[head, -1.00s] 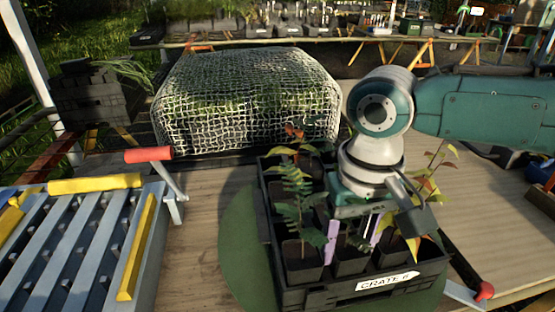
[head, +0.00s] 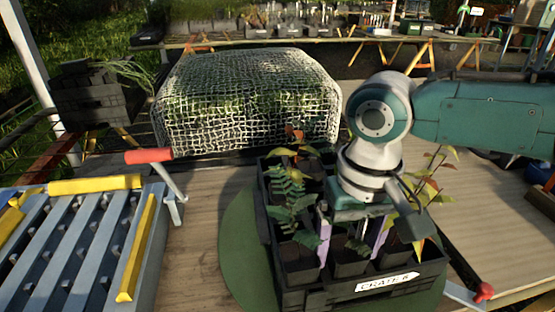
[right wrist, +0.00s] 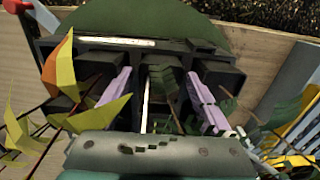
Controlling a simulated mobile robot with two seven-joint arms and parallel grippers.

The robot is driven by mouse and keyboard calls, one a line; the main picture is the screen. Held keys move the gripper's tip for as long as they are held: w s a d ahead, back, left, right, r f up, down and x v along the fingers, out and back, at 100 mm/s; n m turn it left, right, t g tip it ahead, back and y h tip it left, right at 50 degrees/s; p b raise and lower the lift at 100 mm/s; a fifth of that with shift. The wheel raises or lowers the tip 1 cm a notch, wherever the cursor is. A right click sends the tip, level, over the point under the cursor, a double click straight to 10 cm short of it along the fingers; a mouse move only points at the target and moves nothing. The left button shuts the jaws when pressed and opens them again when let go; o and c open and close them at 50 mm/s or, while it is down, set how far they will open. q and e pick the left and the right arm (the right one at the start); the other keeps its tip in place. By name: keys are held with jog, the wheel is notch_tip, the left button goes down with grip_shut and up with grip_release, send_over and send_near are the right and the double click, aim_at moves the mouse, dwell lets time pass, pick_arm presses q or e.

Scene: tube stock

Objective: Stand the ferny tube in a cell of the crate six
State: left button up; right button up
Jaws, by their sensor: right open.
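Crate six (head: 318,299) is a black crate with a white label, standing on a round green mat (head: 240,250). My right gripper (head: 352,243) points down into its front row, with its lilac fingers open on either side of the middle front tube (head: 350,267). This dark square tube stands upright in its cell and holds a small ferny plant, partly hidden by the gripper. In the right wrist view, the fingers (right wrist: 160,97) stand apart from the tube (right wrist: 168,80) between them. My left gripper is not in view.
A tube with a larger feathery plant (head: 291,195) fills the front left cell. Yellow-leaved plants (head: 433,180) rise at the crate's right. A netted cover (head: 245,100) stands behind, and a slatted grey rack (head: 75,245) lies left. Bare tabletop (head: 205,215) lies between.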

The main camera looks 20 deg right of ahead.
notch_tip(320, 180, up, 10)
jog(key=shift+f+p, duration=0.1)
jog(key=shift+p, duration=0.95)
jog(key=shift+s, duration=0.1)
